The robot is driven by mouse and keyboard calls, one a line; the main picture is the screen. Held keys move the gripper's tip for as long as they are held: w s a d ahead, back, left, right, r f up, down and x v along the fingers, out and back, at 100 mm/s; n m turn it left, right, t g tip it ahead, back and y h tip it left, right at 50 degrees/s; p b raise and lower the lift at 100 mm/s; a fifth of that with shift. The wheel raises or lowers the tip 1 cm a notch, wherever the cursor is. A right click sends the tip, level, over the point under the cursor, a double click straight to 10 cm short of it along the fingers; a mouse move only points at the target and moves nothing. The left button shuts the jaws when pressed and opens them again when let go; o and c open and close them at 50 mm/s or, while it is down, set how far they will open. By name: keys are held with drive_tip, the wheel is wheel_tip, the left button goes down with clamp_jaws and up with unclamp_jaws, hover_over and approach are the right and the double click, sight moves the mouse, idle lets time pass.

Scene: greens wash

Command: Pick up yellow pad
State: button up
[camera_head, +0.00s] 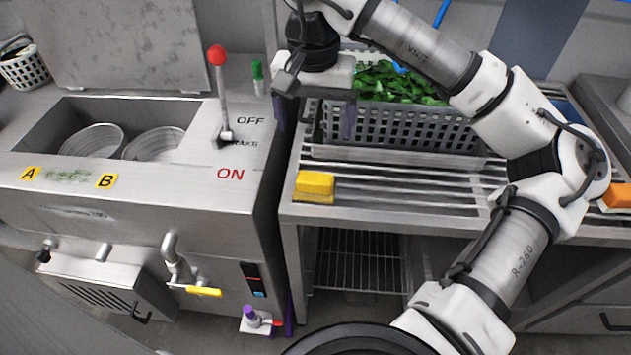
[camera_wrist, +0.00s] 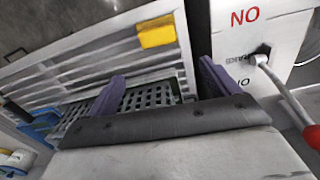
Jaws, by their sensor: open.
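The yellow pad (camera_head: 314,184) lies on the slatted metal rack (camera_head: 390,203), near its front left corner in the head view. It also shows in the wrist view (camera_wrist: 157,33), near the top, beyond the fingertips and roughly between them. My gripper (camera_head: 315,118) is open, its two purple fingers spread apart and pointing down, with nothing between them. It is above and behind the pad in the head view, in front of the left end of a grey crate, and does not touch the pad. Its fingers also show in the wrist view (camera_wrist: 162,78).
The grey perforated crate (camera_head: 415,128) of leafy greens (camera_head: 385,82) stands on the rack behind the pad. A red-knobbed lever (camera_head: 221,95) rises from the steel washer (camera_head: 150,195) at left. A green-capped bottle (camera_head: 258,77) stands behind it. An orange block (camera_head: 618,195) is at far right.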

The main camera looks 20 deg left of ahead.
hover_over(315, 177)
drive_tip(key=w, duration=0.1)
drive_tip(key=f, duration=0.7)
drive_tip(key=shift+a, duration=0.35)
drive_tip(key=f, duration=0.1)
drive_tip(key=f+p, duration=0.1)
drive_tip(key=f, duration=0.1)
drive_tip(key=s+f, duration=0.1)
drive_tip(key=shift+d+f+p, duration=0.25)
drive_tip(key=shift+d+p, duration=0.05)
drive_tip(key=shift+d, duration=0.1)
drive_tip(key=shift+f, duration=0.55)
drive_tip(key=c, duration=0.8)
drive_tip(key=shift+c, duration=0.2)
drive_tip(key=shift+r, duration=0.1)
wheel_tip(315, 177, up, 20)
drive_tip(key=b, duration=0.1)
